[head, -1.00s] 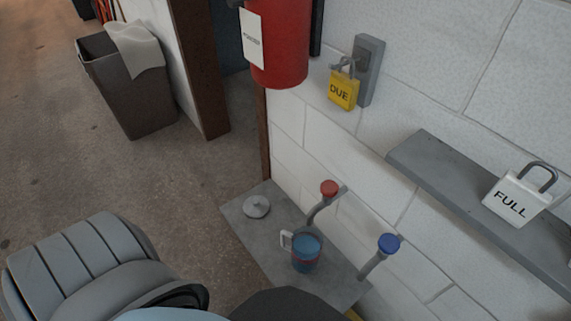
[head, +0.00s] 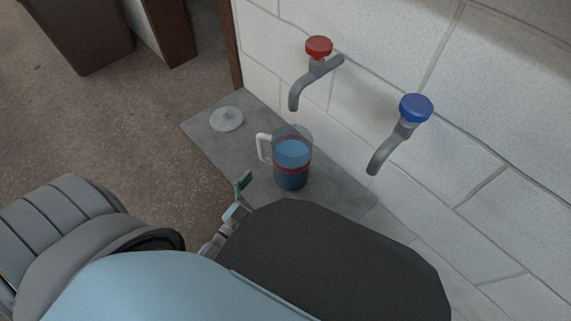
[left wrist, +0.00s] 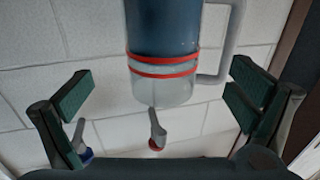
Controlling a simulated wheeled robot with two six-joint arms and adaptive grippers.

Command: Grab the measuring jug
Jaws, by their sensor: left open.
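The measuring jug (head: 291,172) is clear, with blue liquid, red bands and a white handle on its left. It stands upright on the grey slab (head: 208,134), near the red-topped tap. In the left wrist view the jug (left wrist: 163,35) appears upside down, with its handle at the right. My left gripper (left wrist: 163,90) is open, its green-padded fingers apart on either side of the jug's line and not touching it. In the head view one finger of the left gripper (head: 243,185) shows left of the jug; my arm hides the rest. My right gripper is not in view.
A red-topped tap (head: 316,68) and a blue-topped tap (head: 402,128) stick out from the white block wall (head: 500,130) beside the jug. A grey round lid (head: 226,119) lies on the slab. A bin (head: 80,30) stands at the far left. The floor left of the slab is clear.

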